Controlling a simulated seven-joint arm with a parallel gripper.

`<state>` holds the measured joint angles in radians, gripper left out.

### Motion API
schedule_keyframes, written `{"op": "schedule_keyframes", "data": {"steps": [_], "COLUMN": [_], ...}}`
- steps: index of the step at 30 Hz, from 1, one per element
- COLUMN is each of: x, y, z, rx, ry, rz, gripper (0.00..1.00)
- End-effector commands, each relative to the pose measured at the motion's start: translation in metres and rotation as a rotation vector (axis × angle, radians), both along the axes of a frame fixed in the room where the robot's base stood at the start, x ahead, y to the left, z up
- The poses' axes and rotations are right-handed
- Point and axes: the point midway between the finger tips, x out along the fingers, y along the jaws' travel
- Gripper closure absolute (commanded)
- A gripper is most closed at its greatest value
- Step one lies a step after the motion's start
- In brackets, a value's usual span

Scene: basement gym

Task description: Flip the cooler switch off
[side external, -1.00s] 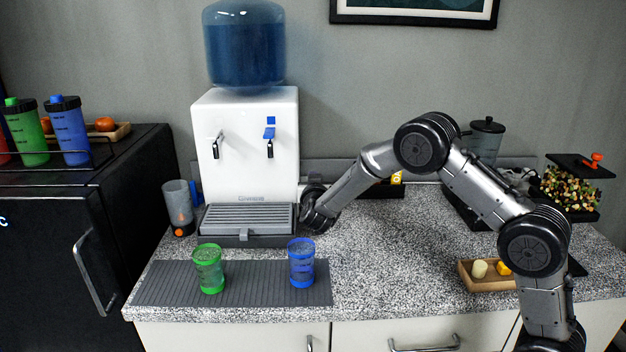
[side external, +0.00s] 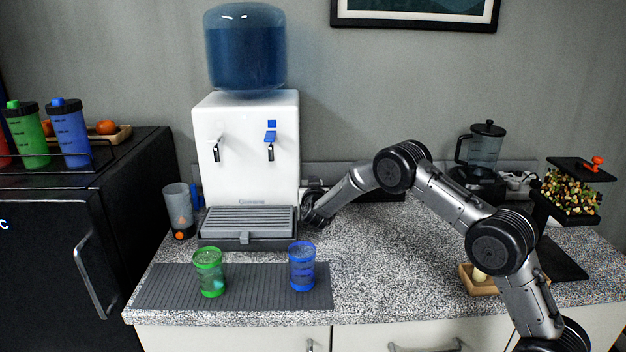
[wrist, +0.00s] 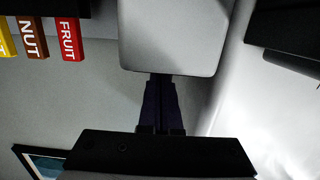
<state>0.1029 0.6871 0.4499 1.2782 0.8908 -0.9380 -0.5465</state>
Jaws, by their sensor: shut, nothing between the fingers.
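The white water cooler (side external: 228,175) with a blue bottle (side external: 245,50) on top stands upright on the speckled counter. My wrist reaches in at the cooler's lower right side in the side external view, where the fingertips are hidden. In the wrist view my gripper (wrist: 161,86) is shut and empty, its dark fingers side by side. The fingertips are at the edge of a pale grey panel with rounded corners (wrist: 168,38); I cannot tell whether they touch it. A pale surface, likely the cooler's side (wrist: 275,115), is to the right. I cannot make out the cooler switch in either view.
A green cup (side external: 210,273) and a blue cup (side external: 302,268) stand on the grey mat (side external: 250,292) in front. A blender (side external: 484,150) and black stand (side external: 560,262) are at right. NUT (wrist: 31,38) and FRUIT (wrist: 69,40) labels show in the wrist view.

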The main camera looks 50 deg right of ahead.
Motion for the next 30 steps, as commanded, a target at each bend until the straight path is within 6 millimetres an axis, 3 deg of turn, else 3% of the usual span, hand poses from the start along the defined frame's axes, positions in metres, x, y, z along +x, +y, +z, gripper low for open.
{"op": "schedule_keyframes", "data": {"steps": [21, 26, 30], "x": [0.002, 0.004, 0.006], "y": [-0.003, -0.005, -0.008], "z": [-0.004, 0.012, 0.040], "rx": [0.086, 0.085, 0.085], "ry": [0.088, 0.082, 0.081], "rz": [-0.004, -0.004, -0.004], "gripper": [1.00, 1.00, 1.00]}}
